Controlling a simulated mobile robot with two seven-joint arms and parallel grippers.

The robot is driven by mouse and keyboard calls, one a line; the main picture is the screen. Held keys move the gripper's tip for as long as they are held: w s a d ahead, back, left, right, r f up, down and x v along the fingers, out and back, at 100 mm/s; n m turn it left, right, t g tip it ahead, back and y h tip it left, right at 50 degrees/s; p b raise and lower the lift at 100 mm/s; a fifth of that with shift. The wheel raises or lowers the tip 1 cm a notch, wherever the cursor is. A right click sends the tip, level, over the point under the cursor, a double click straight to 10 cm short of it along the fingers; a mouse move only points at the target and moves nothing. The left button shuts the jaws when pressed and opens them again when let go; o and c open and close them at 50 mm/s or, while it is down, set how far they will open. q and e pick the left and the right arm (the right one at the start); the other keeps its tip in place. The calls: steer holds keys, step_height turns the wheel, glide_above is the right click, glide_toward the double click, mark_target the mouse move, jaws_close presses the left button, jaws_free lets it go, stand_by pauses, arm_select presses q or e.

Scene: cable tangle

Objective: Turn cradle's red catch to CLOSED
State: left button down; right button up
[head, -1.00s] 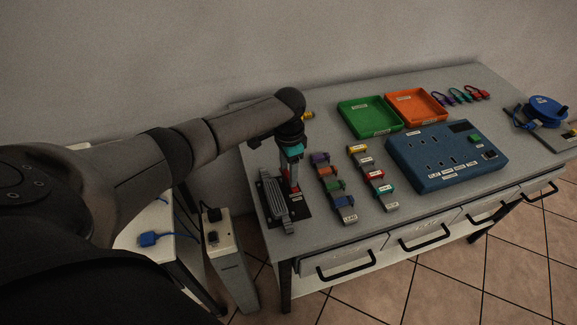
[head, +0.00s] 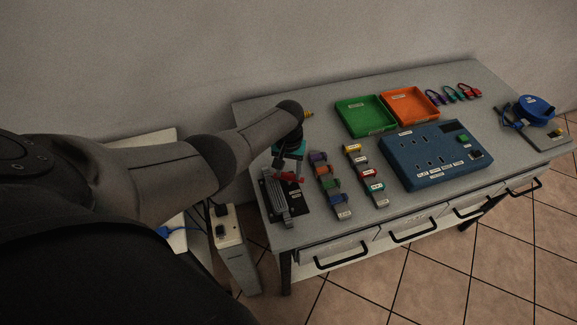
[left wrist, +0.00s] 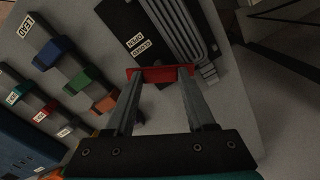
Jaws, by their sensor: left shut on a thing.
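The cradle is a grey ribbed bracket (head: 274,200) on a black base plate (head: 297,213) at the table's near left corner; it also shows in the left wrist view (left wrist: 180,28). Its red catch (left wrist: 160,74) is a short bar between my left fingertips (left wrist: 160,80). In the head view the red catch (head: 288,177) shows just under my left gripper (head: 289,166), lying roughly across the picture. My left gripper points down and is shut on the catch. Two white labels (left wrist: 138,42) sit on the plate beside the catch; their words are too small to read surely. My right gripper is not in view.
Several coloured clips stand on grey strips (head: 343,210) right of the cradle. Behind are a green tray (head: 392,128), an orange tray (head: 437,114) and a blue socket panel (head: 420,178). The table's front edge is close to the cradle.

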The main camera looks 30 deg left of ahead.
mark_target(289, 174)
arm_select(q)
steer(key=n+p, duration=0.1)
steer(key=n, duration=0.2)
steer(key=shift+w+r+n, duration=0.1)
steer(key=shift+n, duration=1.3)
steer(key=shift+c, duration=1.2)
jaws_free()
steer(key=shift+p, duration=0.35)
steer(key=shift+r+p, duration=0.3)
steer(key=shift+r, duration=0.1)
step_height(289, 174, up, 14)
steer(key=p, duration=0.7)
steer(key=shift+r, duration=0.15)
